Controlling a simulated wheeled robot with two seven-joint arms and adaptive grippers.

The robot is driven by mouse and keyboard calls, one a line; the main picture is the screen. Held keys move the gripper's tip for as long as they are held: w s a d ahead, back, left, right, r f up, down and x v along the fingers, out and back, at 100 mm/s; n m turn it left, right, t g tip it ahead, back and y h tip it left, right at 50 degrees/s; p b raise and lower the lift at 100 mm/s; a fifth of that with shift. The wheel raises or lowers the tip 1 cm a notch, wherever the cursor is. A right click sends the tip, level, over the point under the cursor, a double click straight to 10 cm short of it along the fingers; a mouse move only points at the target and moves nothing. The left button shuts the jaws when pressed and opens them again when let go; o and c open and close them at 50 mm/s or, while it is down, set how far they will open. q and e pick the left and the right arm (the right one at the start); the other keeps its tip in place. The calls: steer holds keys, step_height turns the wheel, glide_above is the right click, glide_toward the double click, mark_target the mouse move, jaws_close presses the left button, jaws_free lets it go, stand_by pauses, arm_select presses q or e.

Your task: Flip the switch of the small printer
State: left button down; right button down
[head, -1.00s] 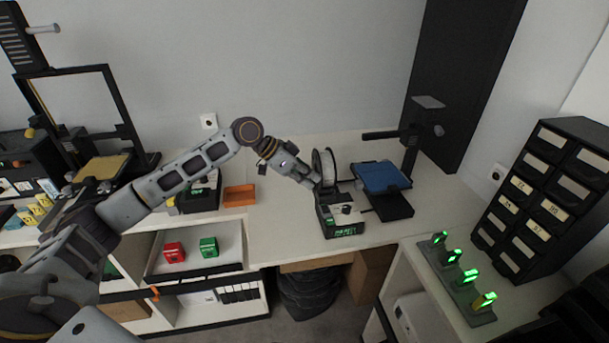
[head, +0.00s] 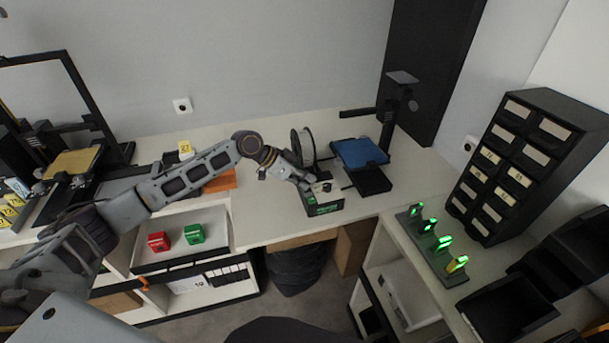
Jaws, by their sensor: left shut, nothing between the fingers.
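The small printer stands on the white worktop right of the middle, with a blue bed (head: 359,152), a dark upright frame (head: 389,125) and a spool (head: 303,146) beside it. Its black control box (head: 324,209) with a lit green display sits at the worktop's front edge. My left gripper (head: 312,187) is shut and empty, at the upper left of this box. I cannot tell whether it touches the box. I cannot make out the switch; the gripper covers part of the box. My right gripper is not in view.
A larger printer with a yellowish bed (head: 74,163) stands at the left. Red (head: 159,241) and green (head: 194,234) blocks sit on the shelf below. A black drawer cabinet (head: 519,165) and a strip with green lights (head: 436,246) are at the right.

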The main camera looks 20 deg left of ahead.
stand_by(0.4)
arm_select(q)
steer(key=shift+s+d+f, duration=0.1)
steer(key=shift+s+f, duration=0.1)
steer(key=shift+f, duration=0.15)
steer(key=shift+w+a, duration=0.2)
steer(key=shift+w, duration=0.1)
steer(key=shift+w+a, duration=0.3)
steer(key=shift+w, duration=0.1)
steer(key=v, duration=0.8)
stand_by(0.8)
